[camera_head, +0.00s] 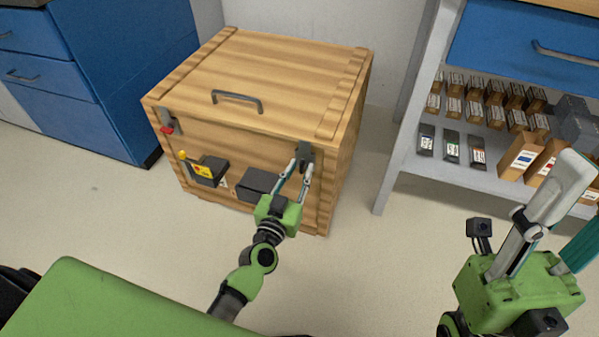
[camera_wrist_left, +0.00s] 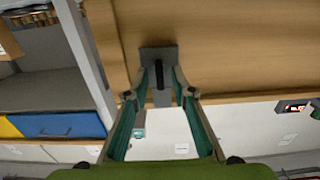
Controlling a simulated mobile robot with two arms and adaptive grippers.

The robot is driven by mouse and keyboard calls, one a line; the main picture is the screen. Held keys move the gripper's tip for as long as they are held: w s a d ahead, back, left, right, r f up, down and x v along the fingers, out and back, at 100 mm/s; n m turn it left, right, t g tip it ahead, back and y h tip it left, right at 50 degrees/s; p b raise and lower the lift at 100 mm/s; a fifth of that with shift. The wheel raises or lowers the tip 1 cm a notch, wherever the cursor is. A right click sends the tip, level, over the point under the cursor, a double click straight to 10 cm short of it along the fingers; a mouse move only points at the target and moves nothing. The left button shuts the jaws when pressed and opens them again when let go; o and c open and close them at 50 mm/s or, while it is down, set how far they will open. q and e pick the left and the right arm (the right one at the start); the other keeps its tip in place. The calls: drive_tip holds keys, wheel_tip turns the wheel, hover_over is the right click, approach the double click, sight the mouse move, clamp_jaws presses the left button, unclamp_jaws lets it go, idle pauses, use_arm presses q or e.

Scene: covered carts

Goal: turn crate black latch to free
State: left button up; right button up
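The wooden crate (camera_head: 265,80) stands on the floor with its lid down. Its black latch (camera_head: 305,150) is at the upper right of the front face. In the left wrist view the latch shows as a dark plate (camera_wrist_left: 158,53) with a narrow lever standing out from it. My left gripper (camera_head: 299,168) is at this latch, with one finger on each side of the lever. In the left wrist view its fingertips (camera_wrist_left: 161,78) stand apart, with small gaps beside the lever. My right gripper (camera_head: 583,195) is open and empty at the right, away from the crate.
A red-tipped latch (camera_head: 167,126) is at the crate's upper left. A yellow-marked box (camera_head: 206,170) and a dark box (camera_head: 257,184) are on its front. Blue drawers (camera_head: 90,75) stand left; a shelf unit (camera_head: 405,165) with small boxes stands right. Floor between is clear.

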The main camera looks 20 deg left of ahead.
use_arm(q)
drive_tip(key=shift+w, duration=0.15)
clamp_jaws()
